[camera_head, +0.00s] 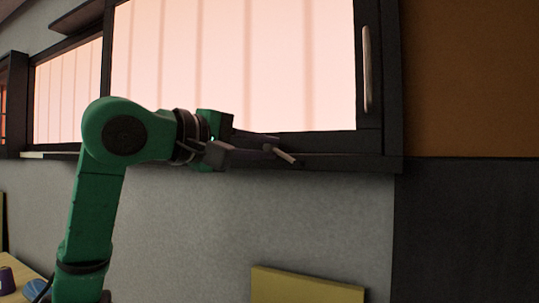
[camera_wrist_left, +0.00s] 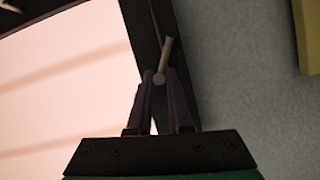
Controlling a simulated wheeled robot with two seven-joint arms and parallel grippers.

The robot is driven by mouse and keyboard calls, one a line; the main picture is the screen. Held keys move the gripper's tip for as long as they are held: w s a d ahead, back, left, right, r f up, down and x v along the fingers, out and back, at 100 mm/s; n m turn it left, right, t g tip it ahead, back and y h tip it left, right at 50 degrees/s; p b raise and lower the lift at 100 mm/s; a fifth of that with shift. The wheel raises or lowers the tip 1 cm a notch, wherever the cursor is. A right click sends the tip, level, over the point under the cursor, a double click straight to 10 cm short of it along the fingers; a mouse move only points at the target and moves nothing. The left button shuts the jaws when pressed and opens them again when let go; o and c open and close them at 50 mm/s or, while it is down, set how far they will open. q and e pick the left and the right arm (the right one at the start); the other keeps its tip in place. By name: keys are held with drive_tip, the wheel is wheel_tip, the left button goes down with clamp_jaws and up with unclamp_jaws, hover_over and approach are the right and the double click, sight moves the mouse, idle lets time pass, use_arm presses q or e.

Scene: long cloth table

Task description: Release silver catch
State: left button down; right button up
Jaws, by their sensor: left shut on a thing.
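The silver catch (camera_head: 285,155) is a short pale lever on the dark bottom frame of the window (camera_head: 235,65). In the left wrist view the catch (camera_wrist_left: 166,52) stands out beyond the fingertips at a slant, with a round knob at its base. My left gripper (camera_head: 272,146) reaches in from the left along the sill. In the left wrist view my left gripper (camera_wrist_left: 159,82) has its two dark fingers on either side of the catch's base, shut on it. The fingers partly hide the base. My right gripper is not in view.
A long pale vertical handle (camera_head: 367,70) is on the window's right frame. The dark sill (camera_head: 350,163) runs under the glass. A yellow panel (camera_head: 305,287) stands low in front of the grey wall. A purple cup (camera_head: 6,281) is at the lower left.

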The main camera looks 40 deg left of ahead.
use_arm(q)
drive_tip(key=shift+n, duration=0.3)
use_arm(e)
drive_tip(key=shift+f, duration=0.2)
use_arm(q)
drive_tip(key=shift+f, duration=0.1)
drive_tip(key=c, duration=0.8)
unclamp_jaws()
drive_tip(key=shift+c, duration=0.2)
drive_tip(key=shift+s, duration=0.1)
drive_tip(key=shift+s, duration=0.35)
drive_tip(key=s, duration=1.3)
drive_tip(key=shift+s+a+r+p, duration=0.3)
drive_tip(key=shift+s+a+r, duration=0.05)
drive_tip(key=shift+r, duration=0.05)
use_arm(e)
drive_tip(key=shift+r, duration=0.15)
use_arm(q)
drive_tip(key=shift+w, duration=0.1)
